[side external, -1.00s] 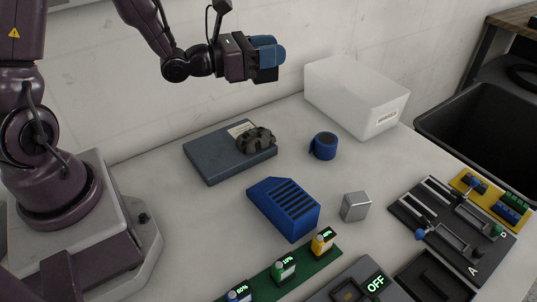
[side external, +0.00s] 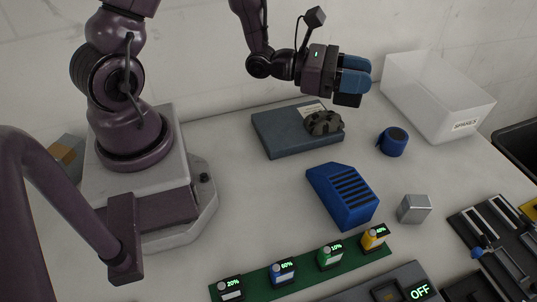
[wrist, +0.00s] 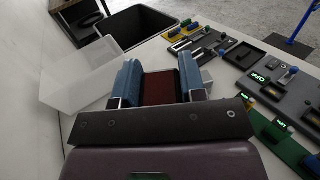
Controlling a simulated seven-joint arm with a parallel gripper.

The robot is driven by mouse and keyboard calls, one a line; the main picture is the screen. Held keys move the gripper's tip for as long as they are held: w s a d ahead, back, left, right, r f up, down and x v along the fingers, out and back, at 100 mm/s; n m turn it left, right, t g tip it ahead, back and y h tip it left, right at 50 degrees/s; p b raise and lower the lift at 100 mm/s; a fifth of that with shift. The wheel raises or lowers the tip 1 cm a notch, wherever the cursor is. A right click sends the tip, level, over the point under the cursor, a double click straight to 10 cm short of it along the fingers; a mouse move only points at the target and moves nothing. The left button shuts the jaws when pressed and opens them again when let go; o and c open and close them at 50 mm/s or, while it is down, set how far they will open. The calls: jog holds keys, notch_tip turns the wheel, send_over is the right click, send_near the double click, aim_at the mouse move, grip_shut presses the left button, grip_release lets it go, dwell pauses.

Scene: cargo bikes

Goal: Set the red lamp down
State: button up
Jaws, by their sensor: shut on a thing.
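My gripper (side external: 355,76), with two blue fingers, is in the air above the far side of the table, in front of the wall. In the wrist view, a dark red block-like thing, seemingly the red lamp (wrist: 158,88), sits between the two blue fingers. The gripper is shut on it. In the side view the fingers mostly hide it; a dark part shows below them, and I cannot tell whether that belongs to the lamp. The gripper is clear of the table.
Below the gripper are a grey-blue slab (side external: 272,132) bearing a dark lumpy part (side external: 325,122), and blue tape (side external: 393,143). A white bin (side external: 430,95) stands right. Nearer are a blue slotted box (side external: 325,185), a silver cube (side external: 414,209) and a green strip (side external: 258,288).

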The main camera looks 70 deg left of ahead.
jog(key=s+d+f+m+g+h, duration=0.3)
jog(key=s+f, duration=0.1)
jog(key=f, duration=0.1)
jog(key=m+g+h, duration=0.5)
jog(key=m+g, duration=0.3)
jog(key=g, duration=0.4)
send_over(265, 244)
notch_tip(265, 244, down, 7)
jog(key=shift+f, duration=3.7)
jog(key=o, duration=0.9)
jog(key=shift+f, duration=0.1)
jog(key=shift+o, duration=0.2)
